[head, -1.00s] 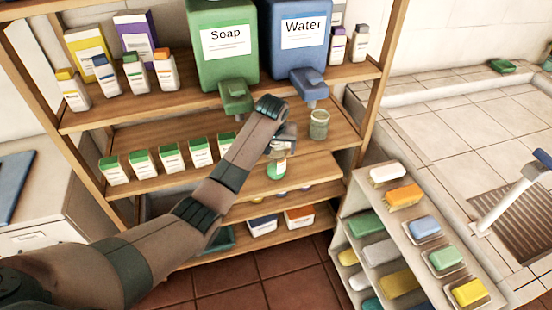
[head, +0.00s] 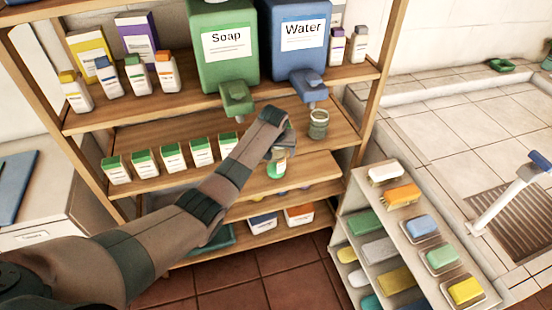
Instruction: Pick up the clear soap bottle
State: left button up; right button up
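A small clear bottle with a green and white lower part (head: 277,168) stands at the front of the middle shelf, directly below my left gripper. My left gripper (head: 279,149) points down over its top, with the wrist hiding the upper part. I cannot tell whether the fingers touch the bottle or how far apart they are. A greenish clear jar (head: 318,124) stands on the same shelf to the right, apart from the gripper. My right gripper is not in view.
The green Soap dispenser (head: 226,45) and blue Water dispenser (head: 302,40) stand on the shelf above, their spouts overhanging. Several green-topped cartons (head: 173,157) line the middle shelf at left. A rack of soaps and brushes (head: 350,225) stands at right.

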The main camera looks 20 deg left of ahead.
pick_arm(q)
jog(key=c, duration=1.2)
jog(key=shift+w+r+b, duration=0.1)
jog(key=shift+r+b, duration=0.2)
jog(key=shift+r, duration=0.2)
jog(key=s+d+r+b, duration=0.3)
jog(key=d+r+b, duration=0.2)
jog(key=d+r, duration=0.5)
jog(key=shift+d, duration=0.65)
